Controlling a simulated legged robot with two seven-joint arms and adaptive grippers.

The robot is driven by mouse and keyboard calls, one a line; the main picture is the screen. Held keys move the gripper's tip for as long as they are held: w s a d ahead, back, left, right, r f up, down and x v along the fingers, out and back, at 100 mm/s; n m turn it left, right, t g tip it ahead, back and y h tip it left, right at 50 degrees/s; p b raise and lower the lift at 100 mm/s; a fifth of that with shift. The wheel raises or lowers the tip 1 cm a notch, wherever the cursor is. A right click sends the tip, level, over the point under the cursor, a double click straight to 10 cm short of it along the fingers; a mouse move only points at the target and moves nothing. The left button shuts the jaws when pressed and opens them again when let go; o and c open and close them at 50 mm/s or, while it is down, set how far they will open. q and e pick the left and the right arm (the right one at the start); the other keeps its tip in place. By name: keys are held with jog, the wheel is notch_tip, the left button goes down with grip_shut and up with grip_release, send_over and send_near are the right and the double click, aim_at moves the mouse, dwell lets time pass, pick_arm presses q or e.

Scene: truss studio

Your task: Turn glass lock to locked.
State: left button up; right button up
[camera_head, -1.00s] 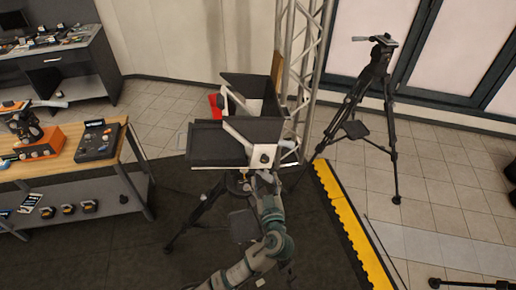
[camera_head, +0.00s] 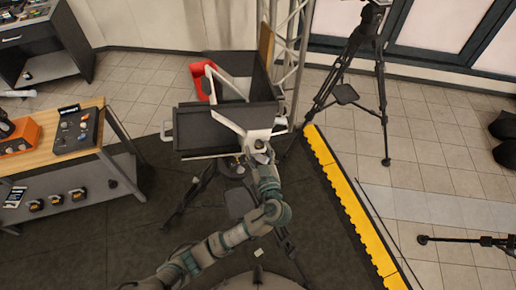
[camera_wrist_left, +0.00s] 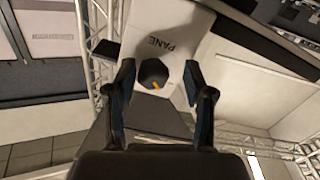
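The glass lock shows in the left wrist view as a dark faceted knob (camera_wrist_left: 153,74) with a yellow mark. It sits on a pale plate (camera_wrist_left: 172,30) lettered "PANE". My left gripper (camera_wrist_left: 158,80) is open, with one finger on each side of the knob. I cannot tell whether the fingers touch it. In the head view my left gripper (camera_head: 257,143) is at the pale side bracket of the black hooded prompter (camera_head: 205,130), and the knob cannot be made out there. My right gripper is not in view.
A wooden workbench (camera_head: 60,158) with devices stands at the left. A metal truss (camera_head: 292,50) rises behind the prompter, and another tripod (camera_head: 372,60) stands beyond it. A yellow edge strip (camera_head: 345,205) borders the dark mat.

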pick_arm(q)
jog(key=shift+d, duration=0.15)
jog(key=c, duration=0.4)
jog(key=shift+w+d, duration=0.1)
jog(key=shift+d, duration=0.15)
jog(key=c, duration=0.4)
jog(key=shift+d+f, duration=0.1)
jog(key=shift+d, duration=0.05)
grip_shut()
jog(key=shift+f+b, duration=0.1)
jog(key=shift+b, duration=0.2)
jog(key=m+b, duration=0.2)
jog(key=m, duration=0.1)
jog(key=shift+f, duration=0.1)
jog(key=m, duration=0.1)
jog(key=m+p, duration=0.1)
jog(key=m, duration=0.2)
jog(key=shift+a+r, duration=0.2)
jog(key=shift+a, duration=0.05)
jog(key=m+p, duration=0.1)
jog(key=m, duration=0.1)
jog(key=shift+m, duration=0.4)
jog(key=m, duration=0.4)
jog(key=shift+a+m, duration=0.1)
jog(key=shift+m, duration=2)
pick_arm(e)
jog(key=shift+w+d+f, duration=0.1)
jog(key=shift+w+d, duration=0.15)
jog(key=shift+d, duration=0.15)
